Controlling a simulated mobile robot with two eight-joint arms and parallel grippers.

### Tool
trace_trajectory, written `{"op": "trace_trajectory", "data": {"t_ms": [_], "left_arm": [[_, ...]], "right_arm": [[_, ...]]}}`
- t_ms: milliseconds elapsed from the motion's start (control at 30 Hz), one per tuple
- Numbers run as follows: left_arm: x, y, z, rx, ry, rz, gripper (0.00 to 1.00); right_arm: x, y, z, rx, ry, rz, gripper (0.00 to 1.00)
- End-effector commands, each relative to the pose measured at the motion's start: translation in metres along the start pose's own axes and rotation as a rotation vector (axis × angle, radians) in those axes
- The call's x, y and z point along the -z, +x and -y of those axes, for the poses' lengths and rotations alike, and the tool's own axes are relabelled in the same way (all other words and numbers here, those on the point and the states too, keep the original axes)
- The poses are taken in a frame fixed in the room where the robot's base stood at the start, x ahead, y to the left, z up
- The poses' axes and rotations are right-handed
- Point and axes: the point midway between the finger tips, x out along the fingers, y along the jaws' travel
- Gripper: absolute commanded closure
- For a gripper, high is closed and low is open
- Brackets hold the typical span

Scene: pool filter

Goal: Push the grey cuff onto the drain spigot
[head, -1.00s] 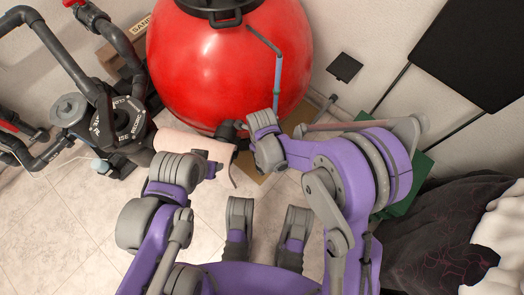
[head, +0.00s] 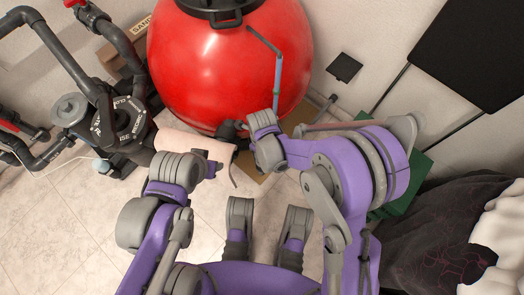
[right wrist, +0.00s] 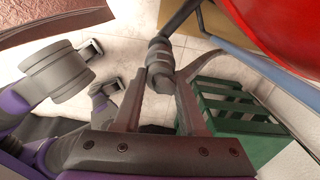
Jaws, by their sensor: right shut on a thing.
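My right gripper (head: 244,133) is low at the front of the red tank, beside a dark fitting (head: 228,129) that looks like the drain spigot. In the right wrist view its two fingers (right wrist: 160,92) are closed around the grey ribbed cuff (right wrist: 160,58), which shows at and just beyond the fingertips. I cannot tell where cuff and spigot meet, or how far one is over the other. In the head view the cuff is mostly hidden by my right gripper. My left gripper (head: 213,168) is beside a pale pink cylinder; its fingers are not clear enough to judge.
The red filter tank (head: 230,65) stands behind my grippers. Black pump and valve pipework (head: 118,120) fills the left. A green crate (right wrist: 228,105) is close to my right gripper. Tiled floor is open at lower left.

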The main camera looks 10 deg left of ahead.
Motion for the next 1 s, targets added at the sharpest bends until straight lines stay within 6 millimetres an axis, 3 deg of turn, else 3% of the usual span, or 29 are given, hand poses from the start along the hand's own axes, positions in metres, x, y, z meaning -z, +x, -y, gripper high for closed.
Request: {"op": "trace_trajectory", "data": {"t_ms": [1000], "left_arm": [[-0.001,0.004,0.0,0.0,0.0,-0.001,0.5]], "right_arm": [[0.0,0.019,0.0,0.0,0.0,0.0,1.0]]}}
